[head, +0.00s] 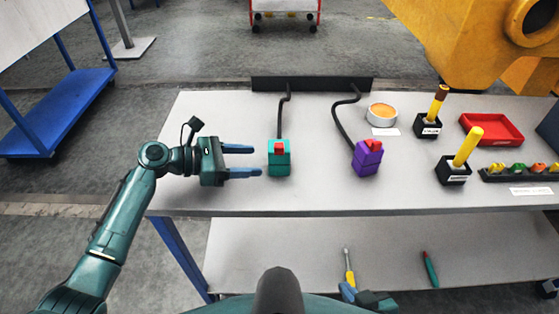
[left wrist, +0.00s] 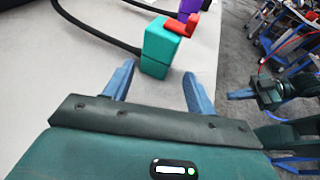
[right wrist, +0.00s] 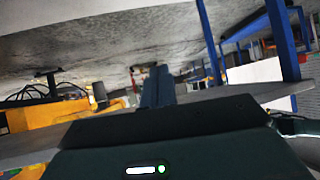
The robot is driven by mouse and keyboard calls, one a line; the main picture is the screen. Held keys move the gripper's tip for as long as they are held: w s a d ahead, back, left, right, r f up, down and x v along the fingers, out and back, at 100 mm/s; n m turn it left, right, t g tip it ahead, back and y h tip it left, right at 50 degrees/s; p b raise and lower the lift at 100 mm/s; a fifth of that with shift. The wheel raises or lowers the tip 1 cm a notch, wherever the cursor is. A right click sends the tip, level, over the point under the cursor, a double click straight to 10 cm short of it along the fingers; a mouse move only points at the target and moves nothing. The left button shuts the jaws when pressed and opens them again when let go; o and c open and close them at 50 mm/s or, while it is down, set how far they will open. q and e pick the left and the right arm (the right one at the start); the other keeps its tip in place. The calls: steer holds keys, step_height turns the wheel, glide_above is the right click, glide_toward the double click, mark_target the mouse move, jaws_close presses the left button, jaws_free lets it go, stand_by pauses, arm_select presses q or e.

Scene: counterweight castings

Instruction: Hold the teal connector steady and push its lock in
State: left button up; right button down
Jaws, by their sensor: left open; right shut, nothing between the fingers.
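The teal connector (head: 280,165) stands on the grey table with a red lock (head: 279,147) at its top and a black cable behind it. In the left wrist view, the teal connector (left wrist: 158,52) is just beyond the fingertips, and its red lock (left wrist: 181,26) shows on top. My left gripper (head: 248,160) is open beside the connector's left side, its fingers pointing toward it and apart from it. My right gripper (right wrist: 158,85) is shut and empty in the right wrist view, away from the connector; only part of it shows low in the head view (head: 347,290).
A purple connector (head: 367,160) with a red lock stands to the right. Further right are a round tin (head: 381,114), yellow posts in black blocks (head: 466,148) and a red tray (head: 491,129). A yellow machine part (head: 470,45) overhangs the back right. The table's front middle is clear.

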mark_target(275, 160)
arm_select(q)
steer(key=b+x, duration=0.2)
steer(key=x, duration=0.1)
steer(key=shift+f, duration=0.25)
steer(key=x, duration=0.2)
steer(key=shift+w+d+r+p, duration=0.1)
steer(key=shift+d+r+p, duration=0.1)
steer(key=shift+d+p, duration=0.2)
steer(key=shift+w+d+f, duration=0.2)
steer(key=shift+d, duration=0.3)
arm_select(e)
steer(key=shift+a+f+n, duration=0.1)
steer(key=shift+a+n, duration=0.2)
steer(key=shift+a, duration=0.15)
